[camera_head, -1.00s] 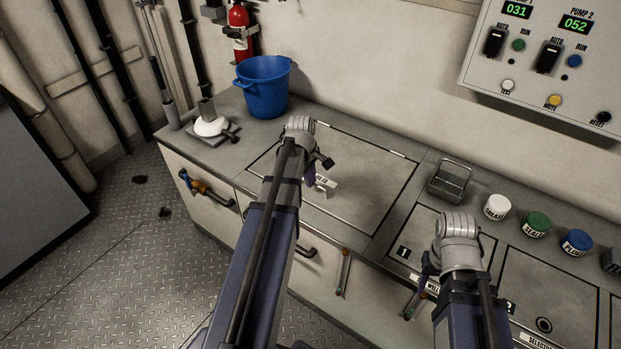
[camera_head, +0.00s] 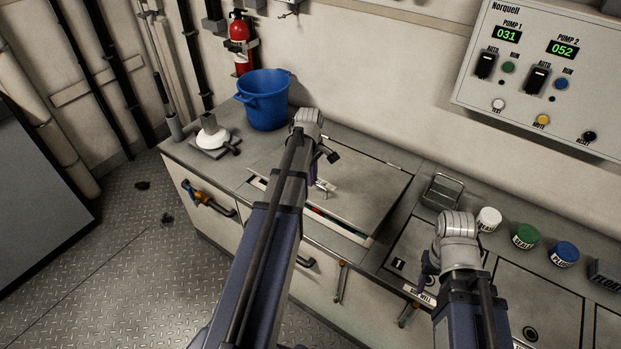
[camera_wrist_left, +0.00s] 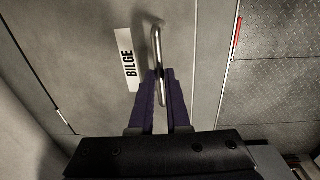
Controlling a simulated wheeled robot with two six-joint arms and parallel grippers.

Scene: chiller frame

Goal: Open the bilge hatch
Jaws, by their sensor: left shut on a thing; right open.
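The bilge hatch (camera_head: 365,195) is a grey panel in the counter top, with its front edge raised a little and a dark gap showing below it. Its "BILGE" label (camera_wrist_left: 129,58) and metal bar handle (camera_wrist_left: 156,45) show in the left wrist view. My left gripper (camera_wrist_left: 161,88) is shut on the handle, its purple fingers around the bar. In the head view my left arm hides part of the hatch and most of the left gripper (camera_head: 311,185). My right gripper (camera_head: 425,275) is open and empty above the counter by the well cover marked 1.
The control panel (camera_head: 540,80) hangs on the wall.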

